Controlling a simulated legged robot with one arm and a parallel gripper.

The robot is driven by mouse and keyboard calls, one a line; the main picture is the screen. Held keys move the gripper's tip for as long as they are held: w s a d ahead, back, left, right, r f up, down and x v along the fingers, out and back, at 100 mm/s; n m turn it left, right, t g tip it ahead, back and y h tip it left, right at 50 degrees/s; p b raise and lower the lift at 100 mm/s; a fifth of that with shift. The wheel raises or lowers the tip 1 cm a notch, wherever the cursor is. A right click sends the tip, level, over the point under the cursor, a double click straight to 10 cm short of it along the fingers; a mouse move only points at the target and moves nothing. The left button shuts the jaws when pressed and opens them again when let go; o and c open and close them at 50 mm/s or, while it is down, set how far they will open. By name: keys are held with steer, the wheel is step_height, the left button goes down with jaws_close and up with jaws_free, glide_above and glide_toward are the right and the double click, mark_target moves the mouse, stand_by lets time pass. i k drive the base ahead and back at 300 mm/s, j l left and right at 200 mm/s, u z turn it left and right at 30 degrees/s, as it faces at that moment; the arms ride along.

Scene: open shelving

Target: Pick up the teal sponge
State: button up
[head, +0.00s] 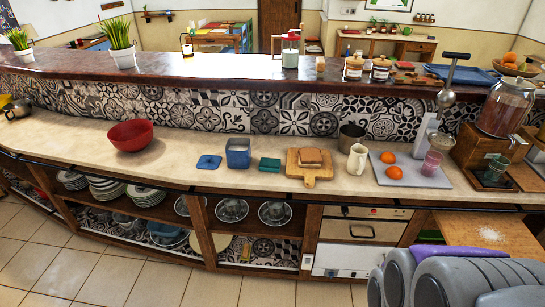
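A small dark teal block, which looks like the teal sponge (270,164), lies flat on the counter (340,190) near its front edge. It sits between a blue square container (238,153) on its left and a wooden cutting board (311,173) on its right, with small gaps on both sides. Nothing covers it. I cannot make out my gripper or its fingertips; only grey rounded parts, seemingly mine, show at the bottom right, well apart from the sponge.
A blue lid (209,162) and red bowl (131,135) stand left on the counter. A cream pitcher (357,160) and a grey tray (410,171) with two oranges stand right. Shelves with dishes are below; the tiled floor (130,272) in front is clear.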

mark_target(267, 165)
steer(key=z, duration=0.9)
steer(key=u, duration=1.4)
steer(key=i+j, duration=0.25)
steer(key=i, duration=0.2)
steer(key=i+j, duration=0.2)
steer(key=i, duration=0.25)
steer(key=i+j, duration=0.25)
steer(key=i, duration=0.2)
